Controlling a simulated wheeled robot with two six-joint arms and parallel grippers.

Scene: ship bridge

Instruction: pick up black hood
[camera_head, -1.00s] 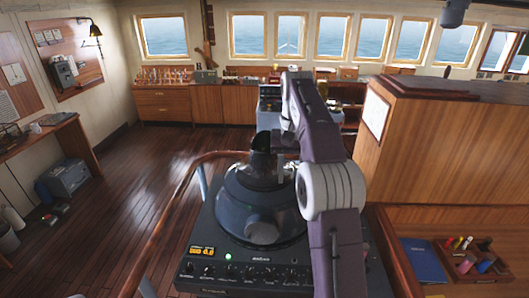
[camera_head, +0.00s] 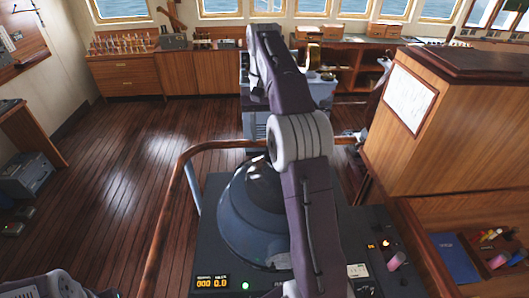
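The black hood (camera_head: 262,178) shows as a dark glossy shape at the top of the blue-grey dome on the radar console (camera_head: 215,262). Its right side is hidden behind my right arm, so its full outline does not show. My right arm crosses the middle of the view, rising from the bottom over the console and beyond the hood. Its fingers are not clear; they are behind the arm or too small to read, and I see no hold on the hood. Part of my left arm shows at the bottom left corner, without its fingers.
A wooden handrail (camera_head: 172,205) curves around the left and far side of the console. A tall wooden cabinet (camera_head: 455,130) stands close on the right, with a blue book (camera_head: 455,257) and a tray of pens below it. Open floor (camera_head: 120,180) lies to the left.

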